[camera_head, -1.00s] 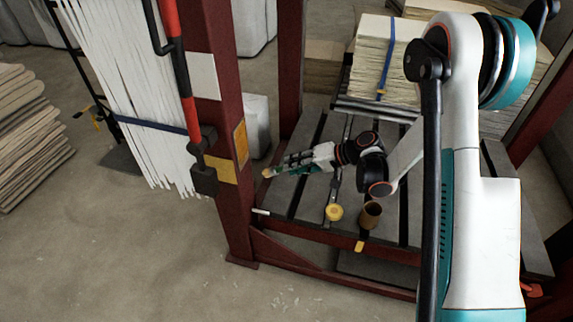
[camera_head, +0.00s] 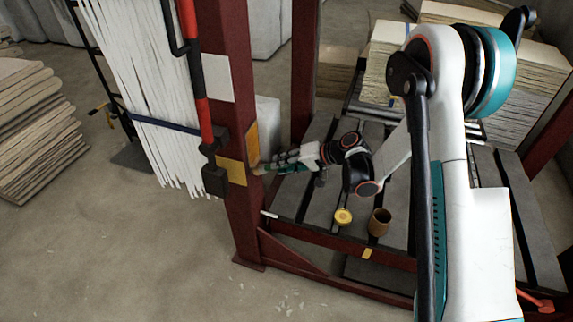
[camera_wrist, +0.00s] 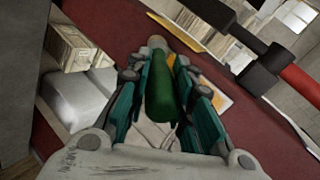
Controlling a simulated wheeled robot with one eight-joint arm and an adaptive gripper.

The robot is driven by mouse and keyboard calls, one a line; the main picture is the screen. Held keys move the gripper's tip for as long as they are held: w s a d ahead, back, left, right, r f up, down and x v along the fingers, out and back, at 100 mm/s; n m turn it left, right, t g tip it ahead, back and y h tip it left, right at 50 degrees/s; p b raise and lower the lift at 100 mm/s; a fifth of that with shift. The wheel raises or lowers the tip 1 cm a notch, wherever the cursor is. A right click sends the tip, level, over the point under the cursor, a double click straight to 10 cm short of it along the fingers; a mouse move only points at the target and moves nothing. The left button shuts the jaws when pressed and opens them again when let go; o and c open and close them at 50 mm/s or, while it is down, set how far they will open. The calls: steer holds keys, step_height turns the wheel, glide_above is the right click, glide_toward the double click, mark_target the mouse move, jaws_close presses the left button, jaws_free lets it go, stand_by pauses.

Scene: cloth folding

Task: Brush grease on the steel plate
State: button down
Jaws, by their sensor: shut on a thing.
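My gripper (camera_head: 276,164) is shut on a brush with a green handle (camera_wrist: 160,95). In the head view the brush tip (camera_head: 258,170) is at the right edge of the dark red post, by a yellow plate (camera_head: 232,170) and an orange plate (camera_head: 252,143). I cannot tell whether it touches. In the wrist view the pale brush end (camera_wrist: 156,42) points ahead toward the red post (camera_wrist: 108,28). A brown pot (camera_head: 379,222) stands upright on the slotted grey bed (camera_head: 398,228). I cannot tell which surface is the steel plate.
A round yellow object (camera_head: 343,217) lies left of the pot. A red and black bar (camera_head: 194,85) and white hanging strips (camera_head: 137,80) are left of the post. Stacked sheets (camera_head: 385,65) stand behind the bed. The floor at front left is clear.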

steer(key=shift+w+a, duration=0.25)
steer(key=shift+a, duration=0.25)
stand_by(0.8)
steer(key=shift+w+d, duration=1.3)
steer(key=shift+w, duration=2.45)
steer(key=shift+s+a, duration=0.45)
steer(key=shift+s, duration=0.8)
steer(key=shift+s+a, duration=0.45)
steer(key=shift+s, duration=0.85)
steer(key=shift+s+a, duration=0.45)
steer(key=shift+s, duration=0.8)
steer(key=shift+d, duration=0.1)
steer(key=shift+s+d, duration=0.35)
steer(key=shift+d, duration=0.6)
steer(key=shift+s+d, duration=0.35)
steer(key=shift+d, duration=0.55)
steer(key=shift+s+d, duration=0.35)
steer(key=shift+d, duration=0.6)
